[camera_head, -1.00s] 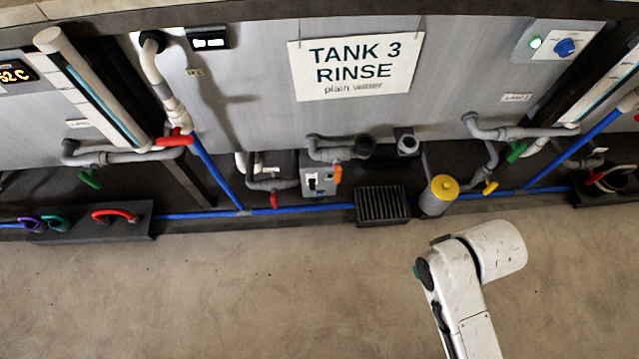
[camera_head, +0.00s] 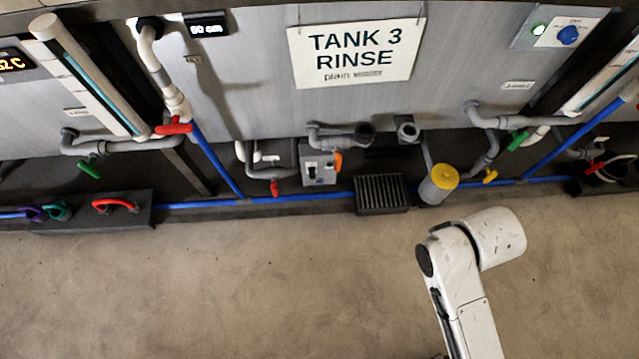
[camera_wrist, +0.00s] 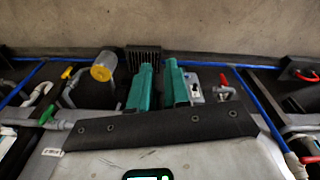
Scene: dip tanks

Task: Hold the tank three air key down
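In the wrist view, the box (camera_wrist: 195,96) is partly hidden behind the right teal finger. My gripper (camera_wrist: 157,65) shows there as two teal fingers with a clear gap and nothing between them. The fingers point towards the pipes and floor. I cannot tell how far they are from the box. The head view does not show the gripper.
Beside the box are an orange handle (camera_head: 338,161) and a red valve handle (camera_head: 274,187). A black grille (camera_head: 382,193) and a yellow-topped cylinder (camera_head: 444,178) stand to the right. A blue pipe (camera_head: 300,197) runs along the floor. The concrete floor in front is clear.

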